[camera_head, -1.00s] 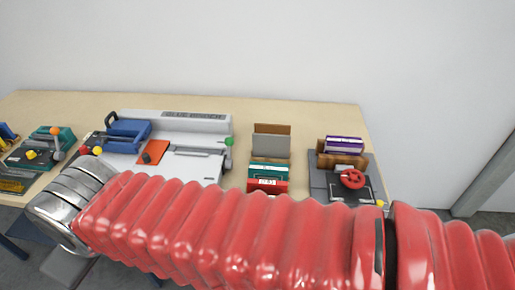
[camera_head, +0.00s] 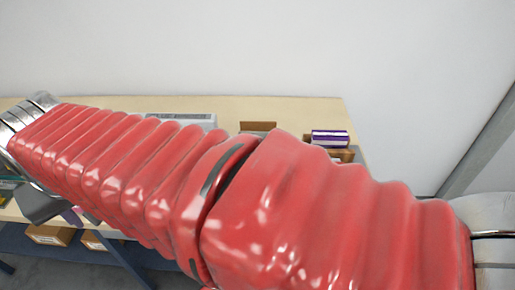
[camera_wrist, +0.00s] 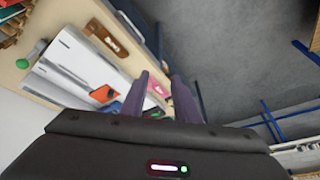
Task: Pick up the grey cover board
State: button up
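In the head view my own red arm covers most of the table, and I cannot clearly make out the grey cover board. Only the top of a brown board (camera_head: 258,126) shows above the arm, where the grey board stood in front of it earlier. In the wrist view my gripper (camera_wrist: 158,84) has its two dark purple fingers apart, with no held thing visible between them. It hangs near the table's edge, beyond the white machine (camera_wrist: 72,68) with its orange piece (camera_wrist: 103,93). The grey cover board is not clearly seen in the wrist view.
The pale wooden table (camera_head: 300,112) stands against a white wall. A purple-and-white box (camera_head: 330,138) is at its right end. Brown cartons (camera_head: 50,235) lie below the table. The wrist view shows grey floor (camera_wrist: 225,50) and blue bars (camera_wrist: 270,120) beside the table.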

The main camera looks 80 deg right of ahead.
jog(key=d+r+m+g+h, duration=0.1)
jog(key=d+r+m+g, duration=0.1)
jog(key=d+m, duration=0.8)
jog(key=d+r+m+g, duration=0.1)
jog(key=d+m+g, duration=0.3)
jog(key=d, duration=1.1)
jog(key=s+d+f+m+g, duration=0.1)
jog(key=s+d+m, duration=0.6)
jog(key=d, duration=0.3)
jog(key=s+d+f+m+g+y, duration=0.1)
jog(key=s+d+m, duration=0.5)
jog(key=d, duration=0.5)
jog(key=shift+s+m+g+y, duration=0.3)
jog(key=shift+s+m, duration=0.1)
jog(key=shift+s, duration=0.7)
jog(key=shift+a+f, duration=0.1)
jog(key=shift+f, duration=0.05)
jog(key=x, duration=0.8)
jog(key=shift+f, duration=0.2)
